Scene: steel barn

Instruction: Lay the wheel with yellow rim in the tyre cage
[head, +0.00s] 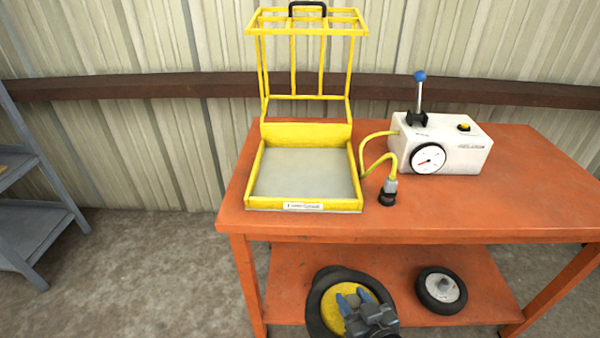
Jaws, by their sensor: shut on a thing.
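The wheel with yellow rim (331,306) shows at the bottom of the head view, in front of or over the orange table's lower shelf. Its tyre is black. My gripper (350,299) is shut on this wheel at its yellow rim and hides part of it. I cannot tell whether the wheel touches the shelf. The tyre cage (257,186) stands on the table top at the left. Its yellow barred lid (293,55) is swung up at the back with a black handle on top. Its grey floor is bare.
A smaller wheel with a pale rim (441,288) lies on the lower shelf (290,275). A white inflator box (440,143) with gauge and blue-knobbed lever stands right of the cage. Its yellow hose (376,143) and dark-ended fitting (388,193) lie close beside the cage. A grey rack (30,230) stands left.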

